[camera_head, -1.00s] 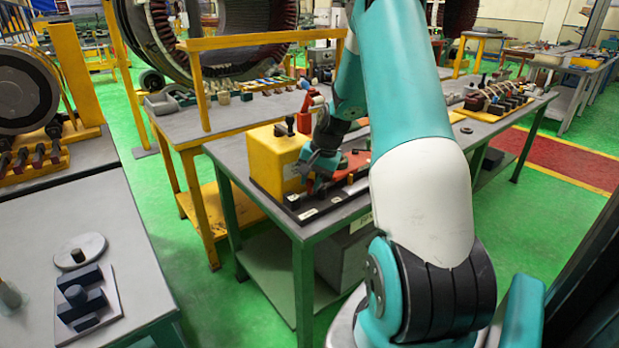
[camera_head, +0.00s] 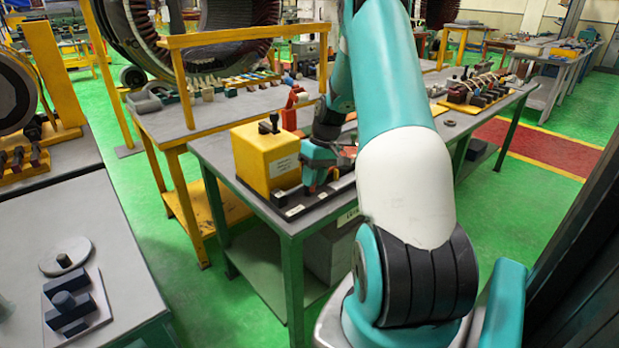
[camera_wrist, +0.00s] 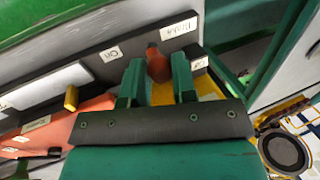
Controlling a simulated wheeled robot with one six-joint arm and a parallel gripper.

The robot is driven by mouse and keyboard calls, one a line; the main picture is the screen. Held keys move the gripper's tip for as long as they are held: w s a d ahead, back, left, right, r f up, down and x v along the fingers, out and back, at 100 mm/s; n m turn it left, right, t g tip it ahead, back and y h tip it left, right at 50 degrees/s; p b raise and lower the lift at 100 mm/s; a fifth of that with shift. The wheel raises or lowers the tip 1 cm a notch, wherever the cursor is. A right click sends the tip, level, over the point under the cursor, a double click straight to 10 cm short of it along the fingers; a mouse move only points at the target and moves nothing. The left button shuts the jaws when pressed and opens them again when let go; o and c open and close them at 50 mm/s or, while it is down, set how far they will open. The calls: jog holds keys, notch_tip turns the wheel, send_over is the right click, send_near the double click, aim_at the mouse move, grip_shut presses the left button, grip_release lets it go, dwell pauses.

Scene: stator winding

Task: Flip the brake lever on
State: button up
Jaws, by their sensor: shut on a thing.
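The brake lever's reddish-brown knob (camera_wrist: 158,66) sits between the two green fingers of my gripper (camera_wrist: 156,82) in the wrist view. My gripper is shut on it. A white "Brake" label (camera_wrist: 179,29) lies on the dark strip just beyond the knob, and an "On" label (camera_wrist: 111,54) is left of the fingers. In the head view my gripper (camera_head: 312,186) is low over the control panel base (camera_head: 290,207), right of the yellow control box (camera_head: 264,160). The lever's lower part is hidden.
The panel stands on a green-legged grey table (camera_head: 220,150). A red upright handle (camera_head: 292,108) rises behind the yellow box. A yellow frame (camera_head: 180,80) stands at the back left. A grey table (camera_head: 100,225) with a dark block fixture is at the left.

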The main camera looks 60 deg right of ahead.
jog(key=shift+s+d+r+n, duration=0.1)
jog(key=shift+d+n, duration=0.25)
jog(key=shift+n, duration=0.55)
jog(key=o, duration=0.9)
jog(key=w+v, duration=0.1)
jog(key=v, duration=1.6)
jog(key=shift+s+d+p, duration=0.2)
jog(key=shift+s+p, duration=0.05)
jog(key=shift+p, duration=0.05)
jog(key=shift+r, duration=0.15)
